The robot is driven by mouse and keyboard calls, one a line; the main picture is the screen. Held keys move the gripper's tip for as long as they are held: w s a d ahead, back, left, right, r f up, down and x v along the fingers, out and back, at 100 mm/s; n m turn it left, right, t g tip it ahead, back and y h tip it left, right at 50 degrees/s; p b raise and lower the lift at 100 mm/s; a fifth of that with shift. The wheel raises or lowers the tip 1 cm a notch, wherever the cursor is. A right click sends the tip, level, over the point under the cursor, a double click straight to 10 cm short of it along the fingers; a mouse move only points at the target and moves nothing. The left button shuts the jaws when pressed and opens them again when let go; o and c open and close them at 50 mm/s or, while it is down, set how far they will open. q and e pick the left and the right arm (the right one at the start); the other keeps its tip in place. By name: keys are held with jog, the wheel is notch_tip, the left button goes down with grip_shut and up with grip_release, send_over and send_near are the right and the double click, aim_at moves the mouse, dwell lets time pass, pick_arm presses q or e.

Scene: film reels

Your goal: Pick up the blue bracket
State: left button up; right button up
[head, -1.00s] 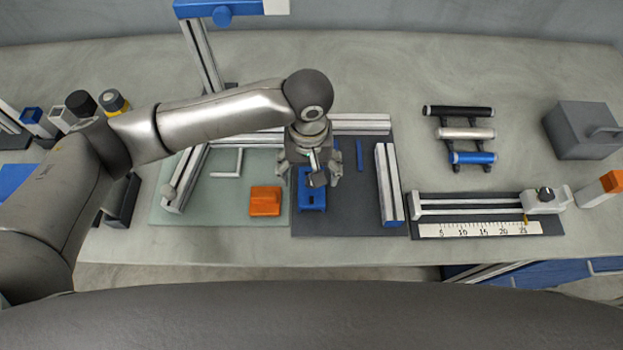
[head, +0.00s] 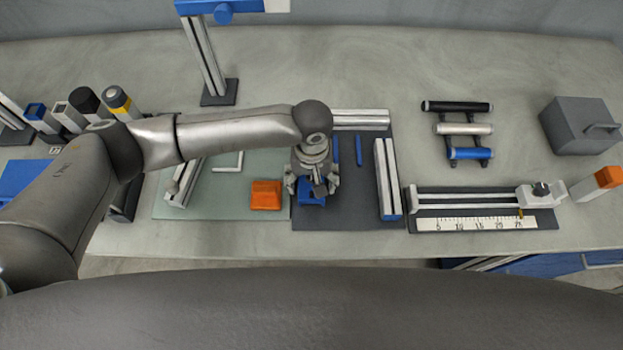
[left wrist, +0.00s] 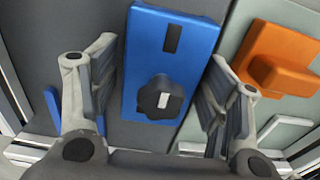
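The blue bracket (head: 303,196) lies on the dark grey mat (head: 350,215), mostly hidden under my left gripper (head: 312,189) in the head view. In the left wrist view the blue bracket (left wrist: 150,45) is a flat blue plate with a dark slot and a dark knob-like part. My left gripper (left wrist: 155,75) is open, with one finger on each side of the bracket and gaps visible between. Whether the fingertips are level with it is hard to tell. My right gripper is not in view.
An orange block (head: 265,194) sits close left on the pale green mat (head: 225,205). Silver rails (head: 385,180) stand to the right and behind. A thin blue strip (head: 359,151) lies behind right. A ruler fixture (head: 480,224) is farther right.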

pick_arm(q)
jog(key=c, duration=0.9)
jog(key=shift+r, duration=0.1)
